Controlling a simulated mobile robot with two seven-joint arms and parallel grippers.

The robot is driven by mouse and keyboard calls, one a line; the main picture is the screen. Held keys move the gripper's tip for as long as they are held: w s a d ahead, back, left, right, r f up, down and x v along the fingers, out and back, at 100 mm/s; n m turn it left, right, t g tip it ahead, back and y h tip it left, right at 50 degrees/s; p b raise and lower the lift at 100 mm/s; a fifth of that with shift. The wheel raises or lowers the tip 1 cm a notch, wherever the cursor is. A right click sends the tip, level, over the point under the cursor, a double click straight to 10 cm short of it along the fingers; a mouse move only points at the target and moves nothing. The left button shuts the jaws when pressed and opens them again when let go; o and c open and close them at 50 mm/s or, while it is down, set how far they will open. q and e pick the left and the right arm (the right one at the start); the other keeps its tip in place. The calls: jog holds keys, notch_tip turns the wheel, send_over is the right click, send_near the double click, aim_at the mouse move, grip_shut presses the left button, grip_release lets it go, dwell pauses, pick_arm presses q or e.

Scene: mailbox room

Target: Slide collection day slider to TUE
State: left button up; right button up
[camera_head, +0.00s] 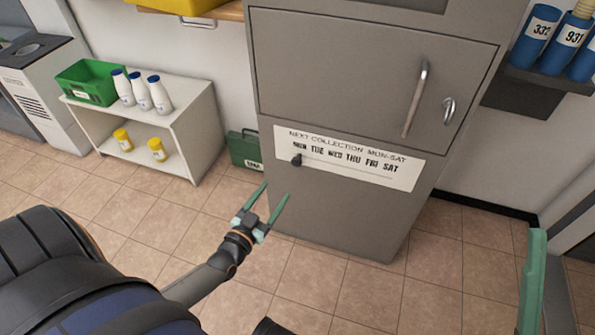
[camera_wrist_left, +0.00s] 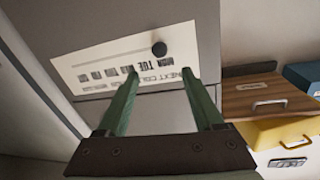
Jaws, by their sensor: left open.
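The collection day slider is a dark round knob (camera_head: 297,160) on a slot in the white label plate (camera_head: 402,181), on the front of the grey mailbox cabinet. The knob sits by MON, at the left end of the day row. In the left wrist view the knob (camera_wrist_left: 159,48) shows beyond the fingers, beside the upside-down MON. My left gripper (camera_head: 276,190) is open and empty, below and left of the plate in the head view, apart from the knob. One green finger of my right gripper (camera_head: 532,280) shows at the right edge; the rest is hidden.
The cabinet has a door with a long handle (camera_head: 416,98) above the plate. A white shelf (camera_head: 190,130) with bottles and a green crate (camera_head: 90,82) stands left. A green box (camera_head: 244,150) sits beside the cabinet. The tiled floor in front is clear.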

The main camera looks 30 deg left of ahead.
aim_at(296, 163)
pick_arm(q)
jog(key=w+b, duration=0.1)
jog(key=w, duration=0.2)
jog(key=w+b, duration=0.1)
jog(key=w, duration=0.3)
jog(key=w+a+b, duration=0.1)
jog(key=w+b, duration=0.1)
jog(key=w, duration=0.1)
jog(key=shift+w+f, duration=0.1)
jog(key=shift+w, duration=0.85)
grip_shut()
jog(key=shift+d, duration=0.1)
dwell(0.3)
